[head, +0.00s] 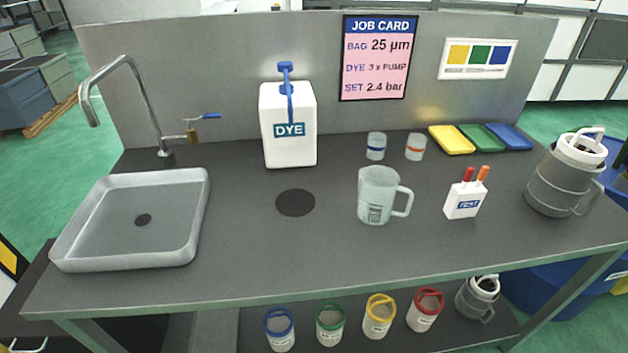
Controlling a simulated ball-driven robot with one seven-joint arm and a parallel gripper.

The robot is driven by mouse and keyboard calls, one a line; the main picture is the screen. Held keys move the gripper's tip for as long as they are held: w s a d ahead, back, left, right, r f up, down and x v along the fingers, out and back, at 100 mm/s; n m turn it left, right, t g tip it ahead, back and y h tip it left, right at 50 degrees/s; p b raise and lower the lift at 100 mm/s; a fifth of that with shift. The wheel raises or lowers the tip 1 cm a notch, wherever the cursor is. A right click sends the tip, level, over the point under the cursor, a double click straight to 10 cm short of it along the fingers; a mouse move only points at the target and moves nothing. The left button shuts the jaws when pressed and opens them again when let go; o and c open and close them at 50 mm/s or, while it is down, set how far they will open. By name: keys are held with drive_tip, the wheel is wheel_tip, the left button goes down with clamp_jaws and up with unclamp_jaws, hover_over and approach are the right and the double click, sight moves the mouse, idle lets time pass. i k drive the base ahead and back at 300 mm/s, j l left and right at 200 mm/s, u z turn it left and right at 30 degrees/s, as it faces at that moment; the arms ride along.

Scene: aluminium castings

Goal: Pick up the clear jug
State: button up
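The clear jug (378,197) stands upright on the dark grey bench top (300,240), right of the middle. It is see-through with pale walls, a handle on its right side and small dark markings low on its front. It looks empty. My gripper is not in view.
A white dye bottle (289,140) with a blue pump and a dark round disc (295,203) are to the jug's left. Two small cups (376,146) stand behind it. A white pen holder (462,202) and a grey lidded canister (560,182) are to its right. A sink (130,215) is left.

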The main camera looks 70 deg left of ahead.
sight(378, 186)
drive_tip(key=u, duration=1.35)
